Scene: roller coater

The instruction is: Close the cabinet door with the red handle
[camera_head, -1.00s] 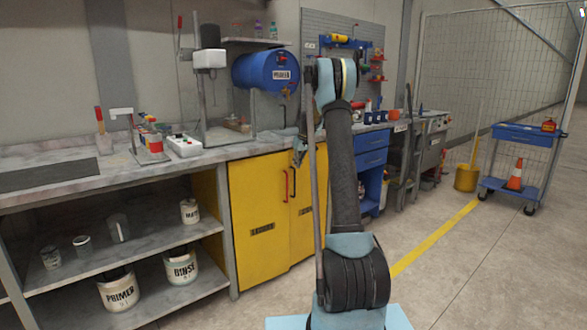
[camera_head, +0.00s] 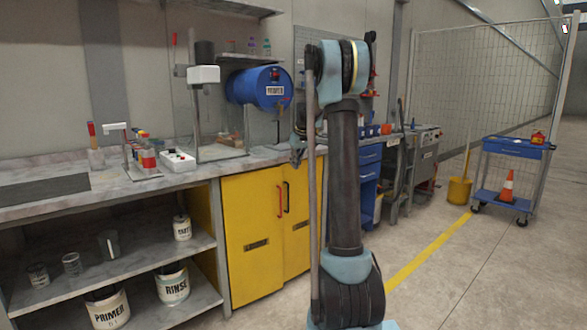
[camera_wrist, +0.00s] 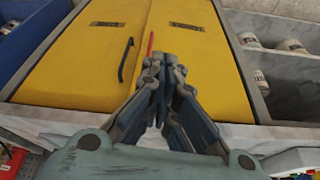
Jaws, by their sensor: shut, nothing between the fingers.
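The yellow cabinet door with the red handle (camera_head: 248,250) is the left one of a pair under the bench and looks about flush with its neighbour; I cannot tell whether a small gap is left. Its red handle (camera_head: 279,205) is upright near the middle seam, beside the black handle (camera_head: 286,197) of the right door. In the wrist view the red handle (camera_wrist: 150,44) shows just beyond my gripper (camera_wrist: 164,60). My gripper is shut and empty, in front of the doors; contact cannot be judged.
The grey benchtop (camera_head: 110,192) overhangs the doors and carries bottles and a stand. Open shelves (camera_head: 125,265) with cans lie left of the cabinet. A blue drawer unit (camera_head: 369,165) stands to the right.

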